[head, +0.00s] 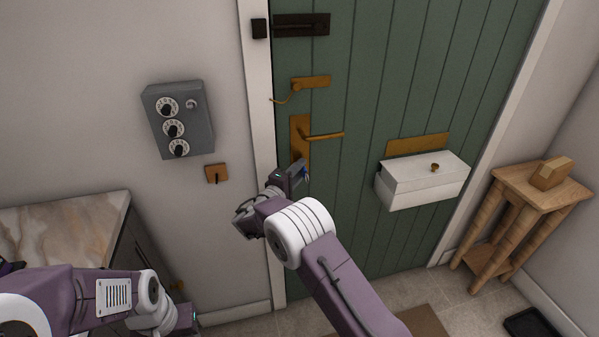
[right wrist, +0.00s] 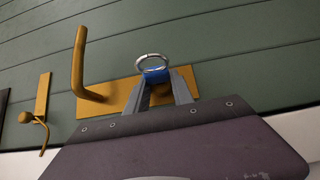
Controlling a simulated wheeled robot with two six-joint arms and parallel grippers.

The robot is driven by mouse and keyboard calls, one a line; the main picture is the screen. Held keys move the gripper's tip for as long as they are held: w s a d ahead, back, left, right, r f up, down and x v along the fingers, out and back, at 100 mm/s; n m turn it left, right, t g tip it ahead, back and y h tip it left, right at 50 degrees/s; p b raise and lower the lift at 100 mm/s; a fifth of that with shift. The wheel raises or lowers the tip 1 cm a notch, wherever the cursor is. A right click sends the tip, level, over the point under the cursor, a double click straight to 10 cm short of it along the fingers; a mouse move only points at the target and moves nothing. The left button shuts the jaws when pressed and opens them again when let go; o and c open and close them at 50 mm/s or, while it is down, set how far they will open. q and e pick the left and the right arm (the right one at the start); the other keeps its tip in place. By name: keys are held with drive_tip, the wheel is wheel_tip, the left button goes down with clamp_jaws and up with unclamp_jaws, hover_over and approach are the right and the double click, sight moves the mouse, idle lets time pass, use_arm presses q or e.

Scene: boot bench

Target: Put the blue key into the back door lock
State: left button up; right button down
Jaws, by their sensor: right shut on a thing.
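The green back door (head: 370,60) has a brass lock plate (head: 299,128) with a lever handle (head: 326,136). My right gripper (head: 301,172) is at the lower end of this plate, shut on the blue key (head: 306,174). In the right wrist view the blue key head (right wrist: 155,75) with its metal ring (right wrist: 152,62) shows between the two fingers, in front of the brass plate (right wrist: 122,93). The keyhole and key tip are hidden, so I cannot tell whether the tip is inside. My left gripper (head: 194,318) is low at the left; its fingers are not clear.
A chain latch (head: 311,82) and dark bolt (head: 301,24) sit above the handle. A white letter box (head: 422,182) juts from the door at right. A grey dial box (head: 179,119) and small wooden plaque (head: 216,173) are on the left wall. A marble-topped cabinet (head: 62,232) stands left.

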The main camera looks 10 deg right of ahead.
idle(0.3)
drive_tip(key=c, duration=1)
unclamp_jaws()
drive_tip(key=v, duration=0.9)
